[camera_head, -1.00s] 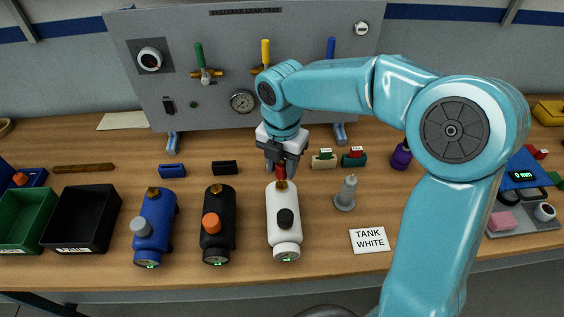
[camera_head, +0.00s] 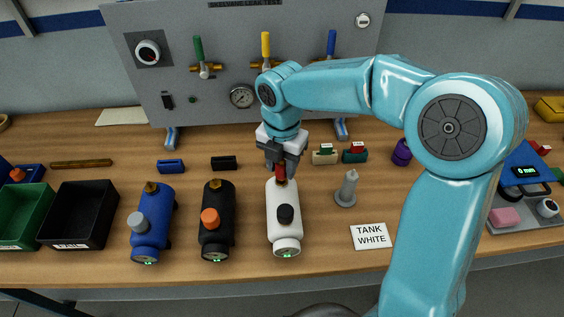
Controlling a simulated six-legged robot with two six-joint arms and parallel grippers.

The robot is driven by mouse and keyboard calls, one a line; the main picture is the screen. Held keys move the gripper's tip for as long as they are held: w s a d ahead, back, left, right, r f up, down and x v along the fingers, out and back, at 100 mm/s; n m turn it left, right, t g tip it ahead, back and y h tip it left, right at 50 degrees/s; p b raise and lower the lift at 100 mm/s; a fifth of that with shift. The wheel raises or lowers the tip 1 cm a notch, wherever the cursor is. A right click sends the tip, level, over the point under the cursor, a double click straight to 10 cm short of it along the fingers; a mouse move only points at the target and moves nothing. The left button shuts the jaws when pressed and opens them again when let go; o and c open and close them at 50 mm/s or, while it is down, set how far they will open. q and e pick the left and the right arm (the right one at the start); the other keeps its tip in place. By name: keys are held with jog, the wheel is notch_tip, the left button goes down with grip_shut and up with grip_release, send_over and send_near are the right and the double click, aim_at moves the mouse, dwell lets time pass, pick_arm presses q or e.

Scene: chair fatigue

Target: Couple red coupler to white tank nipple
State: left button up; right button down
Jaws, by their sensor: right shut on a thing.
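The white tank (camera_head: 283,215) lies on the bench with its neck end toward the back panel and a black cap on its upper side. The red coupler (camera_head: 281,172) is at the white tank's neck, in line with it. My right gripper (camera_head: 281,163) is shut on the red coupler from above. The coupler's lower end meets the tank's neck. The nipple is hidden, so I cannot tell whether the two are locked together. My left gripper is not in view.
A blue tank (camera_head: 152,225) and a black tank (camera_head: 217,222) lie to the left. A grey post (camera_head: 347,190) and a "TANK WHITE" card (camera_head: 371,236) are to the right. The panel (camera_head: 220,60) with valves stands behind. Black (camera_head: 80,212) and green bins stand at far left.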

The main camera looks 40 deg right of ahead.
jog(key=shift+f+b, duration=0.3)
jog(key=shift+f, duration=0.15)
jog(key=c, duration=0.6)
grip_release()
notch_tip(320, 180, up, 16)
jog(key=shift+r+p, duration=0.2)
jog(key=shift+p, duration=0.25)
jog(key=shift+f, duration=0.1)
